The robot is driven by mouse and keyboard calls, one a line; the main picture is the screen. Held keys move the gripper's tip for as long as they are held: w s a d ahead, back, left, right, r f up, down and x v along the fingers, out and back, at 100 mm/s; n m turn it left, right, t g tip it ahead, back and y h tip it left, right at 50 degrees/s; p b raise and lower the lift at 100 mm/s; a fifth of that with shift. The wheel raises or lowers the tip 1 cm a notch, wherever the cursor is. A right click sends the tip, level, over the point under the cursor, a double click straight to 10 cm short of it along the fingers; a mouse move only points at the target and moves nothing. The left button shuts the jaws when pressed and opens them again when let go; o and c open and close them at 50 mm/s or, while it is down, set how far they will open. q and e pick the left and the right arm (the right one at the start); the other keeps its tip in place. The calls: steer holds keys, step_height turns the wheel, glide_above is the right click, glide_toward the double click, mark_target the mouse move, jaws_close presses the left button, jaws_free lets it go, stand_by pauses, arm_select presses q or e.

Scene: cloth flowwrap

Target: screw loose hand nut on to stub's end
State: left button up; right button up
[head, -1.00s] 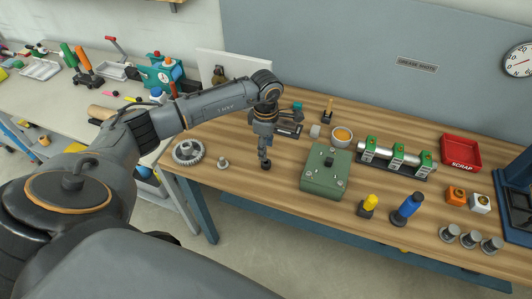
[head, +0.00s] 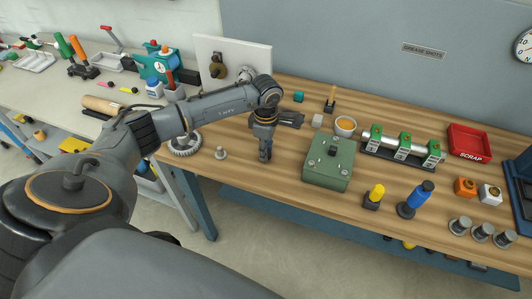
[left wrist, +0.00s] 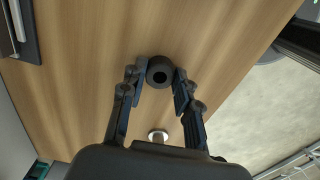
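My left gripper (head: 265,157) points down at the bench top, right of the metal stub (head: 220,153). In the left wrist view its fingertips (left wrist: 160,75) stand on both sides of a dark round nut (left wrist: 159,72) with a hole in its middle. The fingers look very near its sides or touching; I cannot tell whether they grip it. In the head view the fingers hide the nut. The stub stands upright, apart from the gripper, and a pale round-topped piece, probably this stub, shows between the fingers in the left wrist view (left wrist: 158,136). My right gripper is not in view.
A toothed gear (head: 185,145) lies left of the stub. A green box (head: 329,163) stands right of the gripper. Behind are a cup (head: 345,126) and a clamped shaft rig (head: 402,146); a red scrap tray (head: 469,142) is farther right. The bench's front edge is near the stub.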

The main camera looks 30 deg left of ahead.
arm_select(q)
jaws_close()
steer(key=shift+r+p, duration=1.45)
steer(key=shift+r, duration=1.05)
